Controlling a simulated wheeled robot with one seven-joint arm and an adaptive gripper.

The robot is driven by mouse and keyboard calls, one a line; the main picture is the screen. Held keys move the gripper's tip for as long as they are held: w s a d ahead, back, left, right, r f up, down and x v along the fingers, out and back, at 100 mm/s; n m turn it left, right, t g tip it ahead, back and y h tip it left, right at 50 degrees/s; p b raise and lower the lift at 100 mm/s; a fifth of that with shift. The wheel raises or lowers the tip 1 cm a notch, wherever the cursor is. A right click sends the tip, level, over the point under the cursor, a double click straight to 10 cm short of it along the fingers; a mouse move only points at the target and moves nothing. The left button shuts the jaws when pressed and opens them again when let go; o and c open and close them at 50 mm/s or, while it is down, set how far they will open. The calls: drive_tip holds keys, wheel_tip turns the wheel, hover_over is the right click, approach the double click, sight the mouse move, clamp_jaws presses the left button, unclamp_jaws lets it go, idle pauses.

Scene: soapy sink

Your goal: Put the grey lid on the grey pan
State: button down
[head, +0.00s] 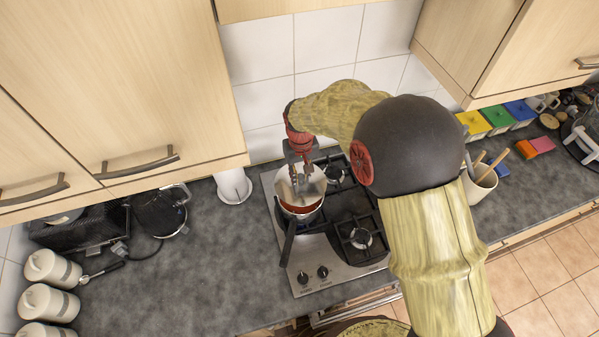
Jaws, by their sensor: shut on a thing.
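The grey pan (313,216) stands on the left side of the hob, with its dark handle pointing toward the front. Orange-red contents show in its near part. My gripper (298,184) points down over the pan and is shut on the grey lid (317,184). The lid looks tilted over the back part of the pan and leaves the near part uncovered. Whether the lid touches the pan's rim, I cannot tell. My fingers hide part of the lid and its knob.
The gas hob (325,265) has black grates right of the pan. A white paper roll (233,187) stands left of it. A kettle (160,211) and white canisters (52,267) are at the left. A utensil pot (480,184) is at the right.

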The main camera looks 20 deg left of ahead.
sight(301, 185)
drive_tip(key=shift+f+b, duration=1.35)
drive_tip(key=shift+f, duration=1.35)
drive_tip(key=shift+f+b, duration=0.45)
drive_tip(key=shift+b, duration=0.05)
drive_tip(key=c, duration=1.6)
unclamp_jaws()
drive_tip(key=shift+s+d, duration=0.1)
drive_tip(key=shift+o, duration=0.5)
drive_tip(key=o, duration=0.4)
drive_tip(key=shift+c, duration=0.2)
drive_tip(key=shift+o, duration=0.3)
drive_tip(key=shift+r, duration=0.1)
